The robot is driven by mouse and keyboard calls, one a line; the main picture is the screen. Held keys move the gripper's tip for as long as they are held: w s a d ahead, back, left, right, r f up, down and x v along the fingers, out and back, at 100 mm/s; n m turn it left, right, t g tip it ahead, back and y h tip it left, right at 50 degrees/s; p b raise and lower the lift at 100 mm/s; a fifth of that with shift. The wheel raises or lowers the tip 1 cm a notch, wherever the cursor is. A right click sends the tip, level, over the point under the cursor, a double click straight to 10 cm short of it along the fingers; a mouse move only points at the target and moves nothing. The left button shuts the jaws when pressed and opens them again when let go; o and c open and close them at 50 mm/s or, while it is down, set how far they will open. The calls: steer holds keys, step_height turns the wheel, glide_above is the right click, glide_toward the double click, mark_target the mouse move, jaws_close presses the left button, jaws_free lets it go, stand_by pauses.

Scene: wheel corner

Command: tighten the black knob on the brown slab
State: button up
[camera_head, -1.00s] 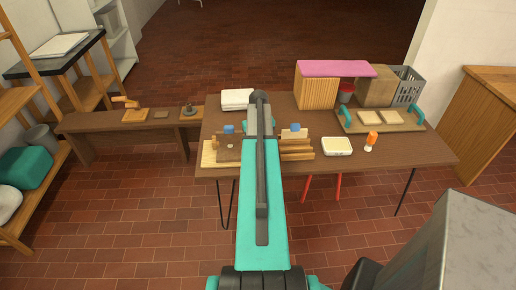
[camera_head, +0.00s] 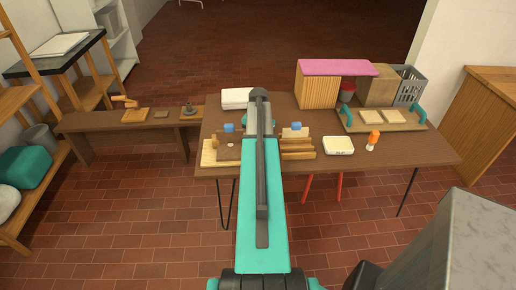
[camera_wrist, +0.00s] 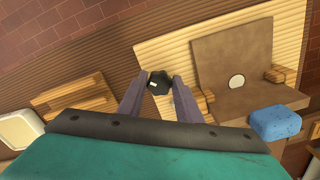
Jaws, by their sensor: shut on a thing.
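The black knob (camera_wrist: 160,83) is between the two fingertips of my gripper (camera_wrist: 159,85) in the wrist view. The gripper is shut on it. Behind the knob is the left edge of a pale wooden board (camera_wrist: 180,50); I cannot tell the knob's height above it. The brown slab (camera_wrist: 225,55) lies on this board, to the right of the knob and apart from it in the picture. A round white spot (camera_wrist: 236,82) shows on the slab. In the head view the slab (camera_head: 225,154) is left of my arm, which hides the gripper and knob.
A blue block (camera_wrist: 275,122) and small wooden blocks (camera_wrist: 277,74) are close to the slab. Wooden strips (camera_head: 297,155), a white dish (camera_head: 338,145) and an orange-capped bottle (camera_head: 373,140) are to the right on the table. A white stack (camera_head: 237,98) is behind.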

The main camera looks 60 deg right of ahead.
steer(key=m, duration=0.5)
steer(key=shift+d+m+b, duration=0.25)
steer(key=shift+m+b, duration=0.05)
steer(key=shift+b, duration=0.1)
steer(key=m, duration=0.4)
steer(key=shift+r+m, duration=0.1)
steer(key=shift+m, duration=0.3)
steer(key=o, duration=1)
steer(key=shift+o, duration=0.2)
steer(key=shift+w, duration=0.1)
step_height(320, 180, up, 14)
steer(key=b, duration=0.3)
